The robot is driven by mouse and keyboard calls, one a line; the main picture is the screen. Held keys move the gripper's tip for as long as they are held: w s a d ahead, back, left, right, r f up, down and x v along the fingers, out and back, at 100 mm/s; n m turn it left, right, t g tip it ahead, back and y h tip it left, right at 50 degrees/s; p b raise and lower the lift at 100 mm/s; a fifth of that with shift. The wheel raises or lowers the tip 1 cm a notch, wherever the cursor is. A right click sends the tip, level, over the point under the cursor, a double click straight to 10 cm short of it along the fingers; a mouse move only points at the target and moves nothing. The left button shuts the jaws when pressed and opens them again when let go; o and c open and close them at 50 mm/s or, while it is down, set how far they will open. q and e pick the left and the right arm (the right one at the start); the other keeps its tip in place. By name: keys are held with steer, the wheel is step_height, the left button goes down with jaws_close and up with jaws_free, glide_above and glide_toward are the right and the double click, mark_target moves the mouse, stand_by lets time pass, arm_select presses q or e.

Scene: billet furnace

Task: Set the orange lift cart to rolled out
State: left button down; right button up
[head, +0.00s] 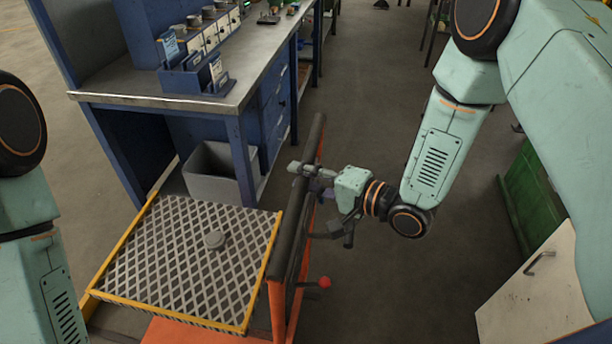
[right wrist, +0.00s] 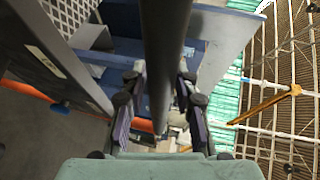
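The orange lift cart (head: 284,318) stands at the lower middle of the head view, with a diamond-mesh platform edged in yellow (head: 160,270). Its dark push bar (head: 291,228) runs along the right side of the platform on an orange frame. My right gripper (head: 306,200) is at this bar, with one finger reaching over to the far side and the other on the near side. In the right wrist view the dark bar (right wrist: 166,60) passes between the two spread fingers (right wrist: 160,108), with small gaps seeming to show. My left gripper is out of view; only my left arm shows.
A blue workbench (head: 150,98) with a grey bin (head: 212,172) under it stands behind the cart. A red-knobbed lever (head: 323,282) sticks out of the cart's right side. A pale cabinet (head: 530,295) and a green box (head: 530,195) stand at right. Floor between is clear.

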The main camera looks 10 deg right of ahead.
steer(key=o, duration=0.3)
steer(key=shift+s+d, duration=0.15)
steer(key=shift+d, duration=0.2)
steer(key=shift+o, duration=0.2)
steer(key=shift+a, duration=0.15)
steer(key=v, duration=1.2)
